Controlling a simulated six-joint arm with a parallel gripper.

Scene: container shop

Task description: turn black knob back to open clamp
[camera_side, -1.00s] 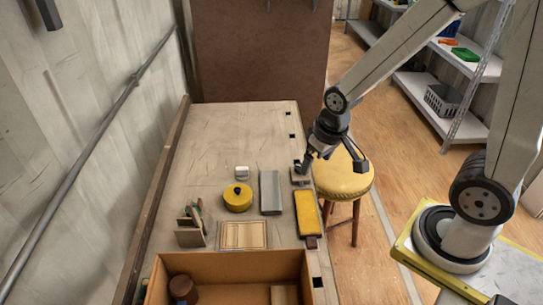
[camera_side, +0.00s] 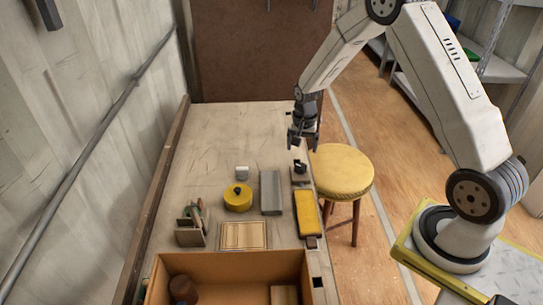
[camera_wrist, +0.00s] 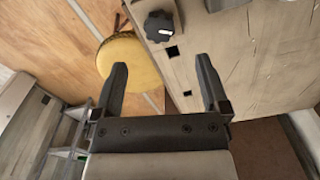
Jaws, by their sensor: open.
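The black knob (camera_wrist: 159,27) shows at the top of the wrist view, on a clamp block (camera_wrist: 150,8) at the bench edge. In the side view the knob (camera_side: 299,165) is small and dark on top of the clamp block (camera_side: 300,177), beside the yellow stool. My gripper (camera_side: 300,140) is open and empty above the bench's right edge, behind and above the knob. In the wrist view the two fingers of my gripper (camera_wrist: 162,80) are spread wide with nothing between them, and the knob lies beyond their tips. The clamp's jaws cannot be made out.
A yellow stool (camera_side: 342,170) stands against the bench's right side. On the bench (camera_side: 225,130) are a yellow round tin (camera_side: 238,198), a grey block (camera_side: 270,192), a yellow-topped block (camera_side: 307,212) and a small white piece (camera_side: 242,172). A cardboard box (camera_side: 232,266) sits in front. The bench's back is clear.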

